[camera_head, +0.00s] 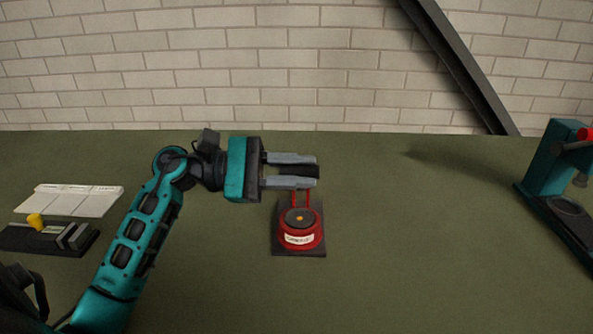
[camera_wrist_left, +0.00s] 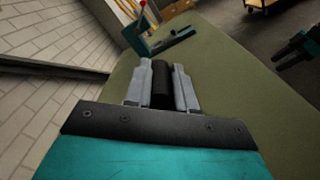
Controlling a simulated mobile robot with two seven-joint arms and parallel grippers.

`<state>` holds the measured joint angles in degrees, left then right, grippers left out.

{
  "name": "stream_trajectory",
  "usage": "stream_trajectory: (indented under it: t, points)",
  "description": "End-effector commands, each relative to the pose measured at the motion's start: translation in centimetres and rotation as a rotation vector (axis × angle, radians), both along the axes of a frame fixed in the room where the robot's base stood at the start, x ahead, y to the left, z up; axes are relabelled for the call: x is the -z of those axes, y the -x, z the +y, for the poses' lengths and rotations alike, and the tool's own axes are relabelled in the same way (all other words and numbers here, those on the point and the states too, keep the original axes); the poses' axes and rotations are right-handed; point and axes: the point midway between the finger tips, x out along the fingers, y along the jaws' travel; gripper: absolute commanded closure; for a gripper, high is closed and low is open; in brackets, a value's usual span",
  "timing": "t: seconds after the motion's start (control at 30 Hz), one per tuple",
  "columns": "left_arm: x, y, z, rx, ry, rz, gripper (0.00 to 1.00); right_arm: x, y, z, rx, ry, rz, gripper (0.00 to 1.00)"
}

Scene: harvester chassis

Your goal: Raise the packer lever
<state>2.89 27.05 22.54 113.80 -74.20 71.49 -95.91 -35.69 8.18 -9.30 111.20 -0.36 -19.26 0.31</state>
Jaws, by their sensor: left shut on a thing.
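The packer is a red round body (camera_head: 301,237) on a dark base plate, with a dark top and a pale label, on the green table in the head view. Two thin red rods (camera_head: 301,198) rise from its back to the lever's black grip (camera_head: 299,170). My left gripper (camera_head: 292,171) is shut on this grip, above and behind the red body. The left wrist view shows the black grip (camera_wrist_left: 162,84) between the two grey fingers. The packer body is hidden there. A teal and dark part at that view's right edge may be my right gripper (camera_wrist_left: 282,55); its fingers are unclear.
A teal press with a red knob (camera_head: 549,160) stands at the far right. A white panel (camera_head: 72,201) and a dark fixture with a yellow knob (camera_head: 50,238) lie at the left. The table (camera_head: 420,250) is clear between packer and press.

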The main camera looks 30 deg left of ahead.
Motion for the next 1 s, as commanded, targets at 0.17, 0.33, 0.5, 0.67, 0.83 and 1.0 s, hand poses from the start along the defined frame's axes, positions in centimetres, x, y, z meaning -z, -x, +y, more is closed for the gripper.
stream_trajectory:
  t: [0.17,0.33,0.5,0.67,0.83,1.0]
  points:
    - [-0.7,-0.5,0.3,0.0,0.022,0.042,1.0,0.0,0.0,0.0,0.001,-0.001,0.0,0.5]
    - [-2.0,-1.5,0.9,0.0,0.074,0.127,1.0,0.2,0.1,0.0,0.0,-0.001,0.001,0.5]
    - [-3.6,-3.1,1.9,-0.001,0.146,0.244,1.0,0.3,0.1,0.1,0.0,-0.001,0.002,0.5]
    - [-4.8,-4.7,2.9,-0.002,0.214,0.354,1.0,0.3,0.1,0.1,0.0,-0.001,0.002,0.5]
    - [-5.7,-6.2,3.9,-0.002,0.279,0.457,1.0,0.3,0.1,0.1,0.0,-0.001,0.003,0.5]
    - [-6.2,-7.4,4.6,-0.002,0.328,0.533,1.0,0.3,0.1,0.1,0.0,-0.001,0.003,0.5]
